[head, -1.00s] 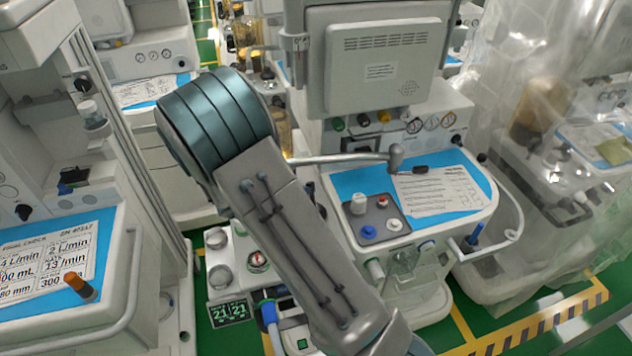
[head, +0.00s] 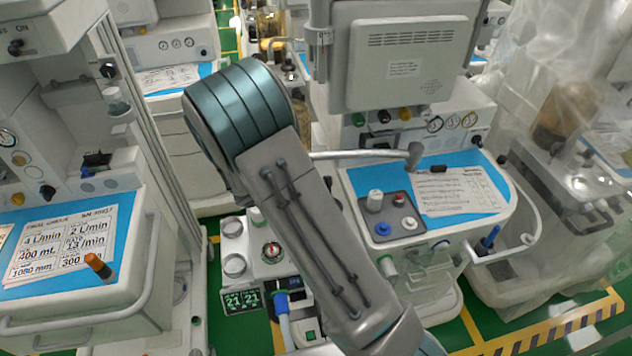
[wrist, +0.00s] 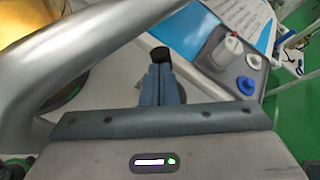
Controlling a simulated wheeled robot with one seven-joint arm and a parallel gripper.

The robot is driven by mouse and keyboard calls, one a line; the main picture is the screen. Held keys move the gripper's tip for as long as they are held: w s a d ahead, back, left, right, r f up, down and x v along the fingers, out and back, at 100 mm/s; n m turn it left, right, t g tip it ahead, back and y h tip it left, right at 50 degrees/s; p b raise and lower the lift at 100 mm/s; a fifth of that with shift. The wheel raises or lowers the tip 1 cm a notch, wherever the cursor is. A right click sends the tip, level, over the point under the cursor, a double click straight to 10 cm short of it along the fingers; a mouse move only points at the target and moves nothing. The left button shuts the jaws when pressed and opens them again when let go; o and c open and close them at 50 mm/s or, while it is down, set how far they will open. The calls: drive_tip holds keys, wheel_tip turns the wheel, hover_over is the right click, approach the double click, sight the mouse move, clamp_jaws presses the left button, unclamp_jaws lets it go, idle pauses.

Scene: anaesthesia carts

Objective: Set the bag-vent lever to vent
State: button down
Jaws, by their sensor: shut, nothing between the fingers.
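My gripper (wrist: 160,78) is shut and empty in the wrist view, its blue-grey fingers ending near a small black part. A rounded grey shape lies partly hidden behind the fingers. A grey control tray on the cart, with white, blue and red knobs, shows in the wrist view (wrist: 207,60), to the right of the fingers and apart from them. The same tray (head: 391,214) shows in the head view. In the head view my gripper is out of sight behind my arm. I cannot make out the bag-vent lever or its setting for certain.
A large grey curved tube (wrist: 85,65) crosses the wrist view close to my gripper. In the head view, a module with a round gauge (head: 272,250) stands left of my arm. A metal rod (head: 360,154) reaches over the cart top. A plastic-draped cart (head: 535,215) stands right.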

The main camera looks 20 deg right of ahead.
drive_tip(key=shift+s+f, duration=0.2)
drive_tip(key=shift+s, duration=0.55)
drive_tip(key=v, duration=1.4)
drive_tip(key=shift+w+f, duration=0.2)
